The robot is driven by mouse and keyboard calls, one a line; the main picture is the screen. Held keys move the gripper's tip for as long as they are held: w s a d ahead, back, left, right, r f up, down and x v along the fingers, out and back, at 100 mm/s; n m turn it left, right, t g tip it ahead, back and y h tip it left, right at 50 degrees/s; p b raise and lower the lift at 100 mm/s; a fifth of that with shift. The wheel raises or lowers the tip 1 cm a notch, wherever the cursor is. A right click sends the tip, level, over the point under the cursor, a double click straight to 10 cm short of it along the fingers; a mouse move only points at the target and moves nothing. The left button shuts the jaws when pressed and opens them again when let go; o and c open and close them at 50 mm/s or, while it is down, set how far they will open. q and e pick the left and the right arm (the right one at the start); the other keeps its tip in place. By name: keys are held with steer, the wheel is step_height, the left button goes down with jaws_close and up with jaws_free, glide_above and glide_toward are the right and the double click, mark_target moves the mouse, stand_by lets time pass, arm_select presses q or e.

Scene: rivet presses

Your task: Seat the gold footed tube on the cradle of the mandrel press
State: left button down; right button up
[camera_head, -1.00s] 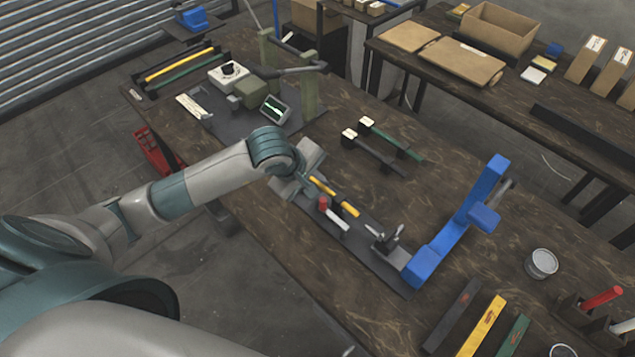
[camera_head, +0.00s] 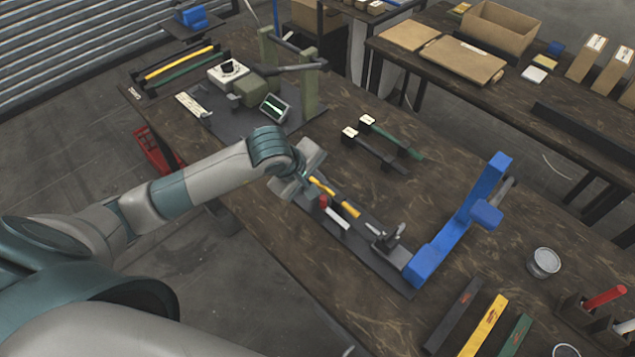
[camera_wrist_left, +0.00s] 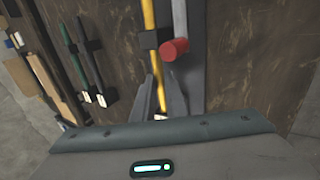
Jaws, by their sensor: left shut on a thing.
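The gold footed tube (camera_head: 350,209) is yellow and lies lengthwise over the dark base plate of the blue mandrel press (camera_head: 462,220). My left gripper (camera_head: 308,183) is shut on its near end. In the left wrist view the tube (camera_wrist_left: 149,15) runs away from between my fingers (camera_wrist_left: 158,98), with a black block, seemingly its foot, around it. Beside it are a red-tipped lever (camera_head: 336,220) and a grey clamp-like fixture (camera_head: 390,240). I cannot tell whether the tube touches the cradle. My right gripper is not in view.
A dark and a green footed tube (camera_head: 408,147) lie behind on the table. A green-framed press (camera_head: 309,95) stands at the back left. A round tin (camera_head: 543,262) and coloured bars (camera_head: 483,325) are at the right. Bare tabletop lies between.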

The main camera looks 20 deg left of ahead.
arm_select(q)
steer(key=shift+f+b, duration=0.35)
steer(key=shift+b, duration=0.05)
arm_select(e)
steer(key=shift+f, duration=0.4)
arm_select(q)
steer(key=c, duration=1.7)
jaws_free()
steer(key=shift+a, duration=0.1)
steer(key=shift+f, duration=0.1)
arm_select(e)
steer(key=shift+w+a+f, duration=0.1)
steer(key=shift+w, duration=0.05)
